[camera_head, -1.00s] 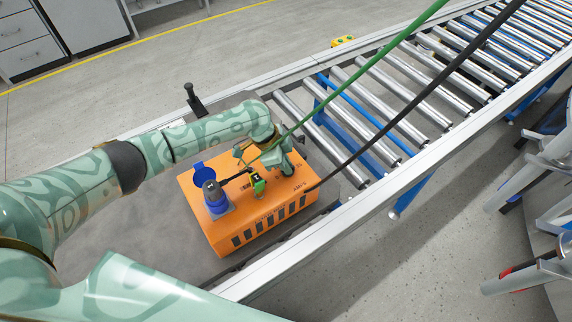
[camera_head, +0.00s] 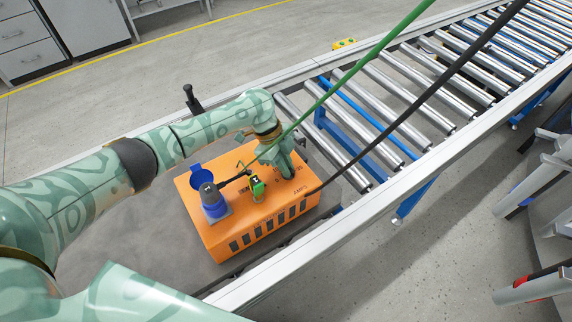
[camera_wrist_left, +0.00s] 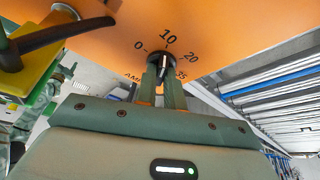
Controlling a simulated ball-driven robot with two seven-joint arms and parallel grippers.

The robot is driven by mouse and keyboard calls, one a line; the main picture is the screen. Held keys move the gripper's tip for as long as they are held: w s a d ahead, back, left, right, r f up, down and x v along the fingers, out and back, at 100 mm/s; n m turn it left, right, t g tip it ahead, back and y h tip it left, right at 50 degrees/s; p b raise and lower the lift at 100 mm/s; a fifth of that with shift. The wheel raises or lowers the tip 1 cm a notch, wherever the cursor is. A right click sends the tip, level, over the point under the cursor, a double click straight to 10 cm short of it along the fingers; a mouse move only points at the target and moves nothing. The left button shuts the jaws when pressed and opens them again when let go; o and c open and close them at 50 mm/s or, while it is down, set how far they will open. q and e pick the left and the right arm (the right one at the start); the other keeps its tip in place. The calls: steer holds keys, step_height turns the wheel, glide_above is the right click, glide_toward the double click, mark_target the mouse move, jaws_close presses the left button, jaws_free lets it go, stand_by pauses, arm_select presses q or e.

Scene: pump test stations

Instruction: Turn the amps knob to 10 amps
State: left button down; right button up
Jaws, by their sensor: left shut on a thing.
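The orange box (camera_head: 235,237) sits on the grey conveyor end in the head view. My left gripper (camera_head: 287,174) is over its far right corner, near the AMPS lettering. In the left wrist view my left gripper (camera_wrist_left: 161,88) is shut on the dark round amps knob (camera_wrist_left: 160,55), with a finger on each side. The knob's pale pointer mark looks aimed close to 10. The fingers hide the lower part of the knob. My right gripper is not in view.
A blue-and-grey plug (camera_head: 213,203) with an open blue cap and a green connector (camera_head: 257,188) with a dark handle stand on the box, left of my gripper. Green and black cables (camera_head: 411,93) cross above the roller conveyor (camera_head: 375,88).

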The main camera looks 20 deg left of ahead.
arm_select(q)
steer(key=c, duration=1.5)
jaws_free()
steer(key=p+v, duration=0.5)
steer(key=v, duration=1.1)
steer(key=shift+r, duration=0.2)
steer(key=shift+f, duration=0.1)
